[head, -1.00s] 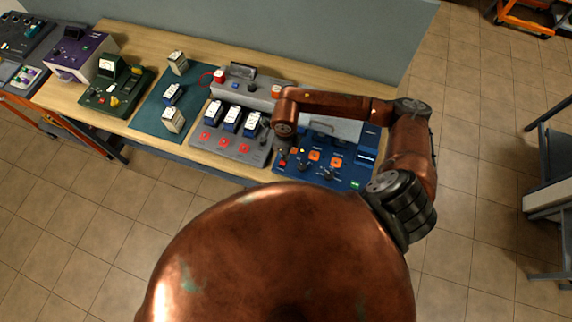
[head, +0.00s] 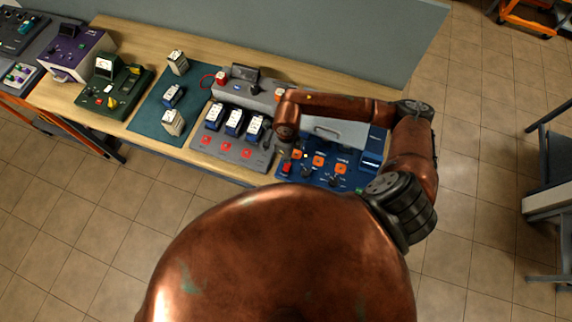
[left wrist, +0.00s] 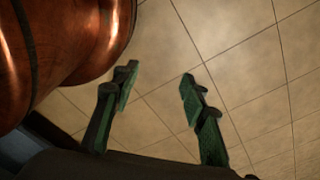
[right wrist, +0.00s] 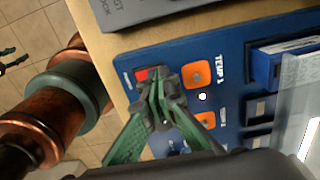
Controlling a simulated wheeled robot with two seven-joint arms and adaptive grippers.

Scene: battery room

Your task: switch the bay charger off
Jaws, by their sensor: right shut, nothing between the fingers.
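A blue charger-like panel (head: 320,178) stands at the right end of the bench, with orange squares, dark knobs and a red switch (head: 287,168) at its left. In the right wrist view the red switch (right wrist: 146,73) lies just beside the tips of my right gripper (right wrist: 160,88), which is shut and empty. The fingers partly cover the switch; I cannot tell whether they touch it or which way it is set. In the head view my right wrist hides the fingers. My left gripper (left wrist: 158,82) is open and empty above the tiled floor.
A grey unit (head: 228,155) with several white-and-blue modules and red marks sits left of the blue panel. A teal mat (head: 152,118) with small devices, a green meter (head: 112,98) and a purple unit (head: 78,52) are further left. A wall stands behind the bench.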

